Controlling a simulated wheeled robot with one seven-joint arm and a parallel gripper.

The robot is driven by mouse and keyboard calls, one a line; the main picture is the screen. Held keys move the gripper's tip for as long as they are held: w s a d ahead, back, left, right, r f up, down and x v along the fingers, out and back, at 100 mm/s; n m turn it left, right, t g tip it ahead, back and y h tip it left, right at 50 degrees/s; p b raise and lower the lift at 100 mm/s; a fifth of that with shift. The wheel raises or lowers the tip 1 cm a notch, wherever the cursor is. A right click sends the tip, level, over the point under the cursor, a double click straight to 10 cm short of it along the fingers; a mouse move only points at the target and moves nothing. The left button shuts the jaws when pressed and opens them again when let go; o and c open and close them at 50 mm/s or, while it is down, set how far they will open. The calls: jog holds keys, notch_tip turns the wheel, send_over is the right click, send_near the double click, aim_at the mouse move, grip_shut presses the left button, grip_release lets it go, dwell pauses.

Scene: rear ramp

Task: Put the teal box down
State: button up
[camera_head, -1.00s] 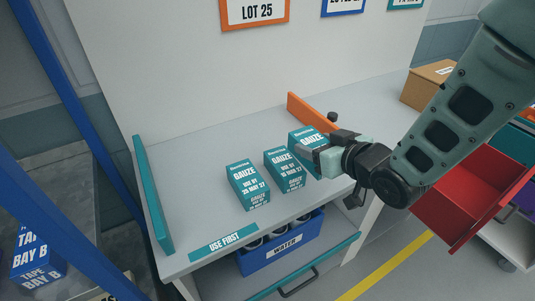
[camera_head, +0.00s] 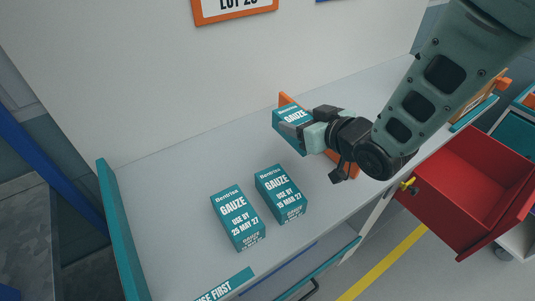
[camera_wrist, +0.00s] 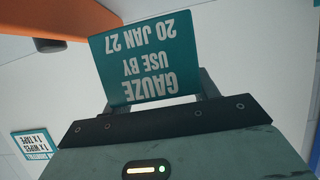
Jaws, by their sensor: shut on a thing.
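My gripper (camera_head: 308,134) is shut on a teal gauze box (camera_head: 289,119), in front of the orange divider. The wrist view shows this box (camera_wrist: 143,62) between the fingers, its label upside down, reading use by 20 Jan 27. I cannot tell whether its underside touches the shelf. Two similar teal boxes stand side by side on the grey shelf (camera_head: 160,180): one marked 25 May 27 (camera_head: 237,217) and one marked 15 May 27 (camera_head: 280,193). Both are nearer the front edge and left of my gripper.
A teal divider (camera_head: 122,235) bounds the shelf's left end; an orange divider (camera_head: 286,99) is behind the held box. A "use first" label (camera_head: 224,285) is on the front edge. An open red drawer (camera_head: 470,185) is at right. Shelf left of the boxes is clear.

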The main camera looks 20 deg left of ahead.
jog(key=shift+s+f+p, duration=0.1)
jog(key=shift+f+p, duration=0.8)
jog(key=shift+f, duration=3.8)
jog(key=shift+f, duration=0.2)
jog(key=o, duration=0.8)
jog(key=shift+r, duration=0.15)
jog(key=b+v, duration=0.2)
jog(key=v, duration=1)
jog(key=shift+r+b, duration=0.1)
jog(key=shift+b, duration=0.3)
